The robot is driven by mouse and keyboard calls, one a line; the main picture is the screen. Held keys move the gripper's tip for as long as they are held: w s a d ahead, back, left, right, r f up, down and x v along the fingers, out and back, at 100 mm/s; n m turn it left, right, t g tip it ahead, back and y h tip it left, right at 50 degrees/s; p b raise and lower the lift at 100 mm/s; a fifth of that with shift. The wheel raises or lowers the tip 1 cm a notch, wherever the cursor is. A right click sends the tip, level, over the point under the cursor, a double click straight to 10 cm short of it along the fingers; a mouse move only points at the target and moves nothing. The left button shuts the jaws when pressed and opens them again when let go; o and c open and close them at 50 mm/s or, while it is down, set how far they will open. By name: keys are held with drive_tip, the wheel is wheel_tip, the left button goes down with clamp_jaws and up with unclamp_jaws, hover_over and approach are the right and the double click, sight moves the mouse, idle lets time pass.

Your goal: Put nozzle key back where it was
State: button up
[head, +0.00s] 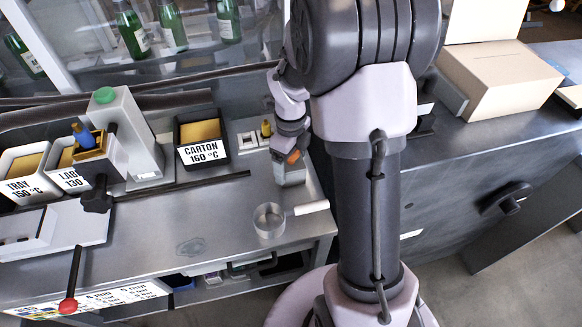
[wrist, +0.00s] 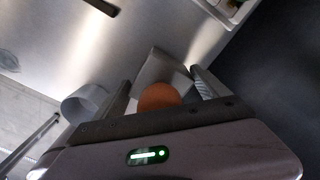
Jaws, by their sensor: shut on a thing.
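My gripper (head: 290,150) is low over the right end of the steel worktop. In the wrist view its two fingers (wrist: 162,86) stand on either side of an orange rounded piece (wrist: 158,97), shut on it. This piece, probably the nozzle key's end, also shows as a small orange patch in the head view (head: 293,157). A pale grey block-like part (wrist: 165,70) lies just beyond it and shows below the gripper in the head view (head: 291,177). I cannot tell whether the block and the orange piece are joined, or whether they touch the worktop.
A round metal cup (head: 269,220) and a white strip (head: 311,208) are near the worktop's front edge. A white plate with a brass-coloured piece (head: 266,128) is behind my gripper. The black CARTON bin (head: 202,138) stands to the left. A cardboard box (head: 497,78) is at right.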

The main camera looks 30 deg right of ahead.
drive_tip(key=shift+f, duration=0.15)
drive_tip(key=shift+f, duration=0.2)
drive_tip(key=o, duration=1.5)
wheel_tip(320, 180, up, 12)
drive_tip(key=p, duration=0.5)
drive_tip(key=shift+r, duration=0.2)
drive_tip(key=s+a+r+n+t, duration=0.2)
drive_tip(key=s+a+r+n, duration=0.2)
drive_tip(key=n, duration=0.4)
drive_tip(key=s+a+r+n+t+y, duration=0.1)
drive_tip(key=s+a+r+n+t, duration=0.1)
drive_tip(key=s+a+r+n, duration=0.2)
drive_tip(key=s+a+r+n+t+y, duration=0.1)
drive_tip(key=s+a+r+n, duration=0.3)
drive_tip(key=s+a+n, duration=0.4)
drive_tip(key=shift+s+a+r+n+t, duration=0.1)
drive_tip(key=shift+s+n+t, duration=0.15)
drive_tip(key=shift+n, duration=1.2)
drive_tip(key=shift+s+a+r+n+t, duration=0.15)
drive_tip(key=shift+s+n, duration=0.15)
drive_tip(key=shift+n, duration=1.15)
